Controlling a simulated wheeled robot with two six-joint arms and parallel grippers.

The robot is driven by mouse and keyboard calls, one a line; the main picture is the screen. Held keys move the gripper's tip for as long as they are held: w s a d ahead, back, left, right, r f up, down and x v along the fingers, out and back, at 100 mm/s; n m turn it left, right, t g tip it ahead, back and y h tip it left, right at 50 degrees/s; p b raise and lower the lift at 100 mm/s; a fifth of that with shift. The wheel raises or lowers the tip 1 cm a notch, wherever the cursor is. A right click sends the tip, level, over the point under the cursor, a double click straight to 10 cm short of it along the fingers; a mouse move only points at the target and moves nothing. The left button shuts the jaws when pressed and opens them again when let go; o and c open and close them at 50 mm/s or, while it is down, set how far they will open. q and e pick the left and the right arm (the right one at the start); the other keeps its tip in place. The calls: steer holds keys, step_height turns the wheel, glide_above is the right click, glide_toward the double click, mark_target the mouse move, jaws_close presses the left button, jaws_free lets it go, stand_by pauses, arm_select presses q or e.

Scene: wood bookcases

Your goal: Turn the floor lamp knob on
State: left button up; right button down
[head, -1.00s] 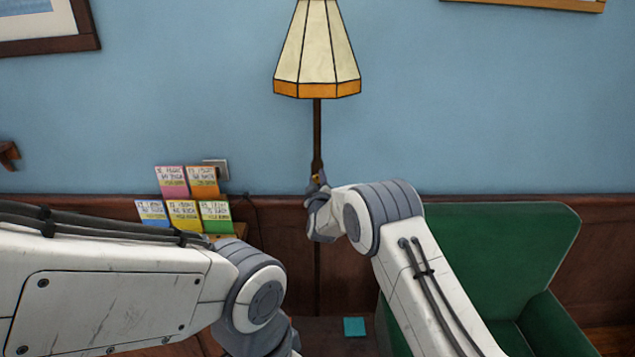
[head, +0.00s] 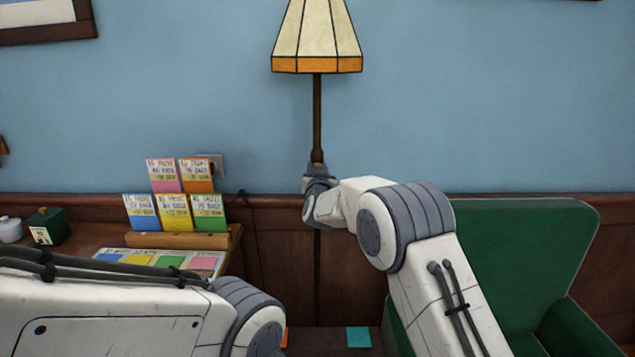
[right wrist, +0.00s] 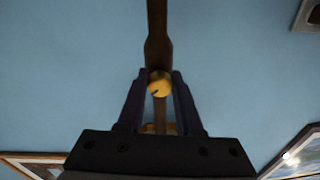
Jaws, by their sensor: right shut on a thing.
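The floor lamp has a cream panelled shade with an orange band (head: 317,64) and a dark upright pole (head: 317,115) in the head view. Its round brass knob (right wrist: 159,84) shows in the right wrist view, in front of the pole, with a dark mark on its face. My right gripper (right wrist: 160,88) has a finger on each side of the knob and is shut on it. In the head view the right gripper (head: 317,180) is at the pole below the shade and hides most of the knob. My left arm crosses the lower left; its gripper is out of view.
A green armchair (head: 520,250) stands at the right. At the left a wooden desk (head: 85,240) carries a rack of coloured cards (head: 175,211) and a small dark green box (head: 48,226). A teal square (head: 358,337) lies low near the pole.

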steer(key=m+b, duration=0.4)
steer(key=shift+a+f+m, duration=0.1)
steer(key=shift+f+m, duration=0.05)
steer(key=shift+m, duration=0.15)
steer(key=shift+m+h+b, duration=0.3)
steer(key=shift+m+b, duration=0.65)
steer(key=shift+m, duration=0.65)
steer(key=shift+r, duration=0.2)
steer(key=c, duration=0.6)
jaws_free()
